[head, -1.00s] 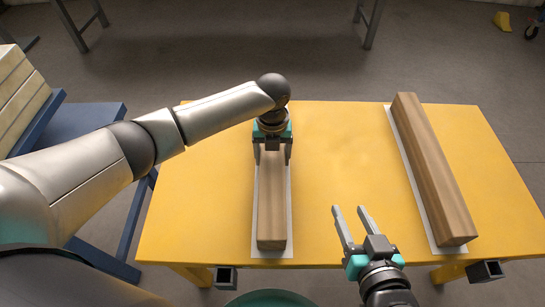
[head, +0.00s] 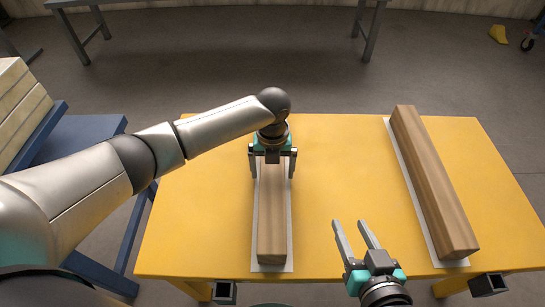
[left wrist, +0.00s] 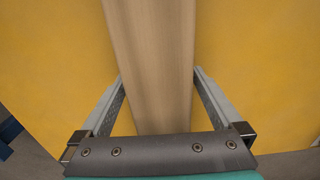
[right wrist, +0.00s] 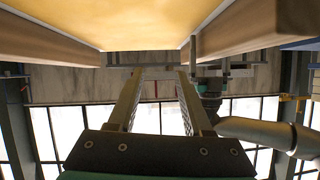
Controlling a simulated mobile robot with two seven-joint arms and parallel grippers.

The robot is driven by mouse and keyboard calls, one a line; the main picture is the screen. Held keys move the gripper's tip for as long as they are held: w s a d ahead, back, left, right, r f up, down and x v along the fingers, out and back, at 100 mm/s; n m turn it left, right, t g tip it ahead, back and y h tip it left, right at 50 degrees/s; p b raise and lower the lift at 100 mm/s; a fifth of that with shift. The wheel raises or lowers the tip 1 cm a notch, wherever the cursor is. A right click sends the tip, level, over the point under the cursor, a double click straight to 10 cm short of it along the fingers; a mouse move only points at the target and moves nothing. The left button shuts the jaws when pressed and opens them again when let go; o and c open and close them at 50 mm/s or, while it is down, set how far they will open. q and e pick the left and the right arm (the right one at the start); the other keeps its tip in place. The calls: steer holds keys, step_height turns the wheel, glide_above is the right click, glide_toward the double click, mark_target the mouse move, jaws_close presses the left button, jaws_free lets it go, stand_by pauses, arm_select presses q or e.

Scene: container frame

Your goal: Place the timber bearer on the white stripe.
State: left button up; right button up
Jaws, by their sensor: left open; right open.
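The left timber bearer (head: 271,215) lies lengthwise on the left white stripe (head: 288,262), whose edges show along its sides and near end. My left gripper (head: 272,175) is open over the far part of this bearer, one finger on each side. In the left wrist view, its fingers (left wrist: 158,90) stand apart from the wood (left wrist: 150,45). A second timber bearer (head: 432,180) lies at the right on another white stripe (head: 452,263). My right gripper (head: 356,228) is open and empty between the two bearers, near the table's front edge.
The yellow table (head: 345,150) is bare between the bearers. A blue stand (head: 85,140) with stacked pale blocks (head: 22,110) is at the left. Grey table legs (head: 368,30) stand on the floor behind.

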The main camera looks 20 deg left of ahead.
arm_select(q)
steer(key=shift+r+p, duration=0.55)
steer(key=shift+r, duration=0.45)
step_height(320, 180, up, 2)
steer(key=shift+r+p, duration=0.1)
steer(key=shift+p, duration=0.5)
step_height(320, 180, up, 5)
steer(key=p, duration=0.2)
steer(key=shift+r+p, duration=0.1)
steer(key=shift+p, duration=0.3)
steer(key=shift+r+p, duration=0.3)
steer(key=shift+r, duration=1)
arm_select(e)
steer(key=s+d+f+g+h, duration=0.4)
steer(key=s+d+g, duration=0.1)
steer(key=d+g, duration=0.2)
steer(key=shift+s+d+m+g, duration=0.3)
steer(key=shift+d+g, duration=0.1)
steer(key=shift+d, duration=0.35)
